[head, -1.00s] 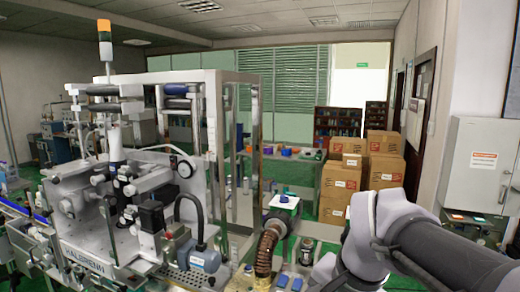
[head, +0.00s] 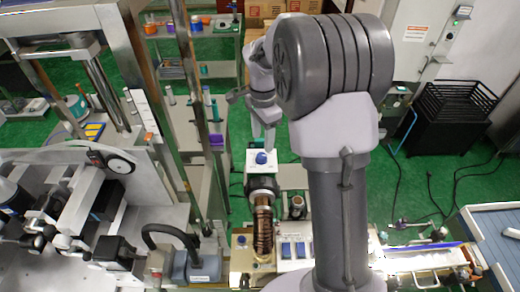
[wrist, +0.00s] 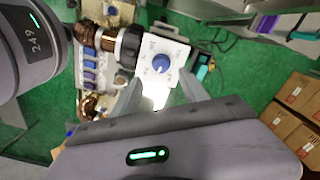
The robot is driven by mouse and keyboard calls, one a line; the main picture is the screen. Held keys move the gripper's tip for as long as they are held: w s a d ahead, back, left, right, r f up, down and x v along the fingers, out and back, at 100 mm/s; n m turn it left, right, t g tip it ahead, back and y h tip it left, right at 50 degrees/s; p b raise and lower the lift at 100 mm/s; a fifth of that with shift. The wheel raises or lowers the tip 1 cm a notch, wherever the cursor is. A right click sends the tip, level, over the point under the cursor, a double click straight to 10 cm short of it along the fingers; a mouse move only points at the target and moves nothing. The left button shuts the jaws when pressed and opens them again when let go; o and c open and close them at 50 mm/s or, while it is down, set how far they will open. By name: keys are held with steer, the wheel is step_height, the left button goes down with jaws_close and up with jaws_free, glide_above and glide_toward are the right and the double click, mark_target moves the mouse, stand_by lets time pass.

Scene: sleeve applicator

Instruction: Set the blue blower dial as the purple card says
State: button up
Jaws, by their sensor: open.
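The blue blower dial (head: 261,158) sits on a white square plate (head: 252,169) on top of the blower, beside a ribbed brown hose. In the wrist view the blue dial (wrist: 160,63) is near the upper middle, on a white face with small printed marks too small to read surely. My gripper (wrist: 160,90) is open and empty, its two fingers pointing toward the dial, apart from it. In the head view my gripper (head: 267,130) hangs just above and behind the dial. I cannot make out a purple card for certain.
The ribbed brown hose (head: 263,230) runs toward the front. A panel with blue switches (head: 294,249) lies right of it. The metal machine frame (head: 160,100) stands close on the left. Cardboard boxes (wrist: 300,100) stand to the right in the wrist view.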

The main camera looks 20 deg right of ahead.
mark_target(261, 155)
step_height(261, 155, down, 6)
steer(key=shift+r, duration=0.15)
steer(key=shift+s+f, duration=0.1)
steer(key=shift+f, duration=0.3)
steer(key=shift+w+f, duration=0.4)
steer(key=shift+f, duration=0.1)
steer(key=shift+s+r, duration=0.1)
steer(key=shift+s, duration=0.1)
steer(key=shift+c, duration=0.9)
jaws_close()
